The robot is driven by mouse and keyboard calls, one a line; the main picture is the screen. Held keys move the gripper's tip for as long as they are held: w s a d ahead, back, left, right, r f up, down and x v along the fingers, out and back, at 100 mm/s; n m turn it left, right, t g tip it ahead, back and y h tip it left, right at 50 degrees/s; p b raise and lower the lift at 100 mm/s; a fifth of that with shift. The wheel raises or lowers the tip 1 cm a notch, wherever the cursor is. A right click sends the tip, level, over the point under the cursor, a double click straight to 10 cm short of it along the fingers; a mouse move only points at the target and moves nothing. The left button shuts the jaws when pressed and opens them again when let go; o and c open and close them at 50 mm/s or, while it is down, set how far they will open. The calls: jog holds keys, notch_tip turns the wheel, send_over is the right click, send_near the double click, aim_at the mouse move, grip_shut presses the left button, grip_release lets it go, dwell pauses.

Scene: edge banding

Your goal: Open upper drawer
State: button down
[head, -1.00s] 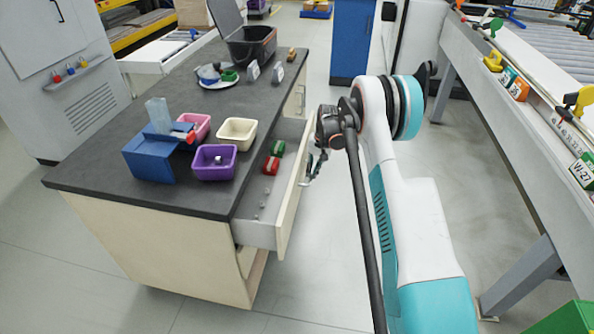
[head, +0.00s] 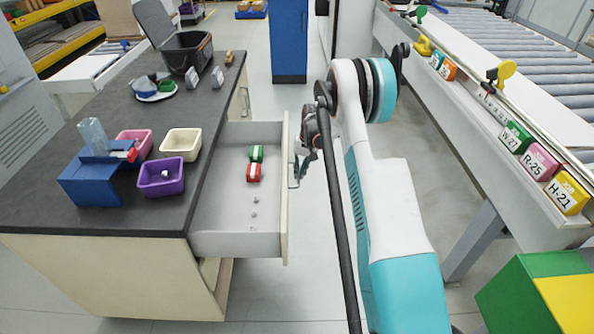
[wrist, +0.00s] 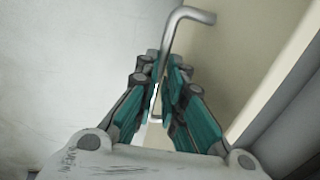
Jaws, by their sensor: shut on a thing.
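The upper drawer (head: 237,242) is pulled well out from the right side of the dark-topped cabinet. Its grey inside shows a green item (head: 256,153), a red item (head: 253,172) and a few small grey pieces. My gripper (head: 298,170) is at the outer face of the drawer front, partly hidden by my arm in the head view. In the wrist view my gripper (wrist: 163,85) is shut on the bent metal drawer handle (wrist: 168,45), which runs up between its teal fingers.
A blue holder (head: 95,185), a purple bin (head: 161,178), a pink bin and a cream bin (head: 181,142) stand on the cabinet top. A roller conveyor (head: 520,60) with coloured labelled blocks runs along the right. A green and yellow box (head: 540,295) sits at lower right. Floor between is clear.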

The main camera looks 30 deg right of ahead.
jog(key=c, duration=1.7)
grip_release()
jog(key=v, duration=1.2)
jog(key=shift+a, duration=0.1)
